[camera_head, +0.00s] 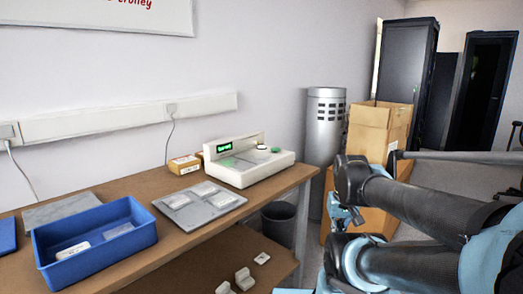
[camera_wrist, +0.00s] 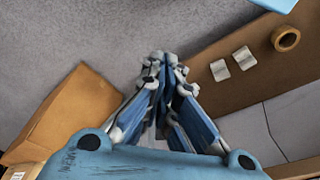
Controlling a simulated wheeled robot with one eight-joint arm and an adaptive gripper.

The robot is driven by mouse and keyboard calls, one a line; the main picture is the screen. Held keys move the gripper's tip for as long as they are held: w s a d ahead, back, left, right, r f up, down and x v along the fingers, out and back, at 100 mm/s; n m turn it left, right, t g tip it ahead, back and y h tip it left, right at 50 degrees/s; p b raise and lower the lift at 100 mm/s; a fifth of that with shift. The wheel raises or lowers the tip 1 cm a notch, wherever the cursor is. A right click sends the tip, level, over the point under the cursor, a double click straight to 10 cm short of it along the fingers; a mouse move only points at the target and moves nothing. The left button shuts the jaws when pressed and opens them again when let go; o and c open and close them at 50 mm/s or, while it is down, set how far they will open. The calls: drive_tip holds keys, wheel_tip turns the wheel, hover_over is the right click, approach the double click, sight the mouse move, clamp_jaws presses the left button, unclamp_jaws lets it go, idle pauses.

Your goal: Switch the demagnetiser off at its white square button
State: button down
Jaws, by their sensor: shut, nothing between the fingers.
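A white bench device (camera_head: 262,172) with a lit green display, a green button and a dark-rimmed round part on top stands at the right end of the wooden bench. It is the only powered unit I see, but I cannot tell whether it is the demagnetiser. I cannot make out a white square button on it. My gripper (camera_wrist: 165,62) is shut and empty in the wrist view, above the grey floor and apart from the device. In the head view my arm is at the right, away from the bench.
The bench (camera_head: 180,240) also bears a blue tray (camera_head: 62,277), a grey plate (camera_head: 178,217) and a small box (camera_head: 184,164). A bin (camera_head: 279,222), a metal cylinder (camera_head: 325,125) and cardboard boxes (camera_head: 378,128) stand beyond. White blocks (camera_wrist: 219,70) and a tape roll (camera_wrist: 285,38) lie on a brown surface.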

drive_tip(key=w+a+r+t, duration=0.1)
drive_tip(key=w+a+r, duration=0.1)
drive_tip(key=w+r, duration=0.65)
wheel_tip(320, 180, up, 17)
drive_tip(key=m+t+y, duration=0.4)
drive_tip(key=t, duration=0.1)
hover_over(262, 147)
drive_tip(key=shift+w+d+f, duration=0.15)
drive_tip(key=shift+w+d, duration=0.1)
drive_tip(key=shift+d, duration=0.1)
drive_tip(key=shift+f, duration=0.15)
drive_tip(key=shift+f, duration=4.25)
